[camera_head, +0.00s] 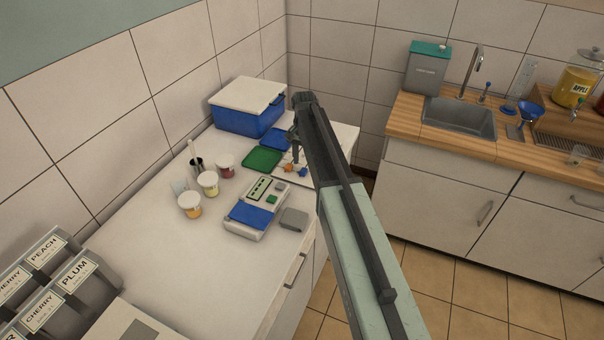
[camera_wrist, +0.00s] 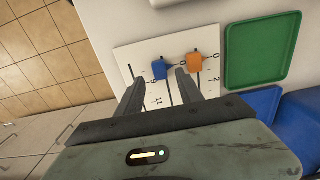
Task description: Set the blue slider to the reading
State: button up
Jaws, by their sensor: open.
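A white scale board (camera_wrist: 137,57) with printed numbers and dark slots carries a blue slider (camera_wrist: 159,69) and an orange slider (camera_wrist: 195,60). In the head view the blue slider (camera_head: 303,172) and orange slider (camera_head: 289,168) lie below my gripper (camera_head: 296,157). My gripper (camera_wrist: 160,78) is open in the wrist view, its fingers pointing at the board. The blue slider shows between the fingertips; I cannot tell whether they touch it. A grey instrument (camera_head: 258,208) with a blue top plate and a green panel stands nearby; its reading is too small to make out.
A green tray (camera_head: 262,159) and a blue tray (camera_head: 275,139) lie beside the board. A blue box with a white lid (camera_head: 248,108) stands behind. Several cups, including one with orange contents (camera_head: 190,205), stand left. A grey block (camera_head: 294,219) lies near the counter's front edge.

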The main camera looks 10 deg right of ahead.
aim_at(304, 170)
notch_tip(304, 170, down, 4)
jog(key=b, duration=0.2)
jog(key=shift+f+b, duration=0.15)
jog(key=shift+b, duration=0.25)
grip_shut()
dwell(1.0)
